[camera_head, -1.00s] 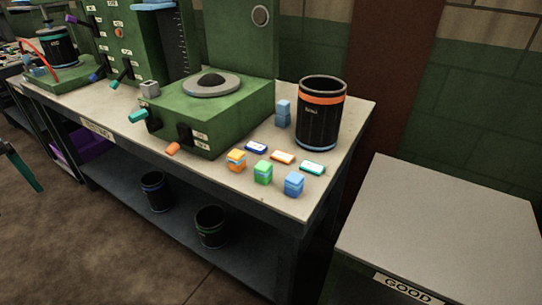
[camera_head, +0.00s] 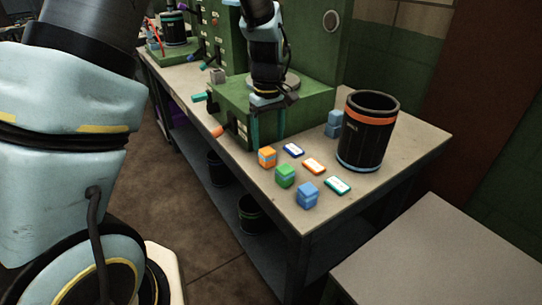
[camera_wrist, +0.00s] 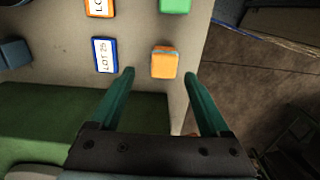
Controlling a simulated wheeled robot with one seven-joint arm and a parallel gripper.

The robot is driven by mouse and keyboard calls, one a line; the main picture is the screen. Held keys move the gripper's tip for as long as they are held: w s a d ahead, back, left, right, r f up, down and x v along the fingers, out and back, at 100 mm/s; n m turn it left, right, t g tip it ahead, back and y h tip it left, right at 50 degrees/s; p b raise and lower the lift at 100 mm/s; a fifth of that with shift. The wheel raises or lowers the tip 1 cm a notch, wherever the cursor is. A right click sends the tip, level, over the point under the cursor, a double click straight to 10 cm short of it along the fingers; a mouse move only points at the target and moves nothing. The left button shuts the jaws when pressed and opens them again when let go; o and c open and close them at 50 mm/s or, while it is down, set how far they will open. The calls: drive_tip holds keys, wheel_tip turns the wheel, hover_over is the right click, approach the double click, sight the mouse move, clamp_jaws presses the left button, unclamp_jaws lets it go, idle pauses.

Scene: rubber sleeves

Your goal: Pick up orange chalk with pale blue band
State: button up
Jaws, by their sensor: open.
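The orange chalk (camera_head: 267,158) is a small block with a pale blue band, standing on the workbench near its front edge. In the wrist view it (camera_wrist: 165,62) shows just past the fingertips, between their lines, nearer the right finger. My gripper (camera_head: 268,138) is open, with teal fingers pointing down above the bench, beside the green machine and close to the chalk. In the wrist view my gripper (camera_wrist: 159,75) holds nothing. The exact height of the fingertips above the bench is hard to tell.
A green block (camera_head: 285,175) and a blue block (camera_head: 307,196) stand in a row with the chalk. Blue, orange and teal labels (camera_head: 293,150) lie behind them. A black bin (camera_head: 367,134) and stacked blue blocks (camera_head: 334,124) stand further back. The green machine (camera_head: 314,101) is close to my gripper.

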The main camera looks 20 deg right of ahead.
sight(267, 150)
drive_tip(key=shift+s+a+f+p, duration=0.15)
drive_tip(key=shift+f+p, duration=0.5)
drive_tip(key=shift+f, duration=0.8)
drive_tip(key=shift+s+a+f+p, duration=0.1)
drive_tip(key=shift+f+p, duration=0.5)
drive_tip(key=shift+f, duration=0.8)
drive_tip(key=shift+c, duration=0.2)
clamp_jaws()
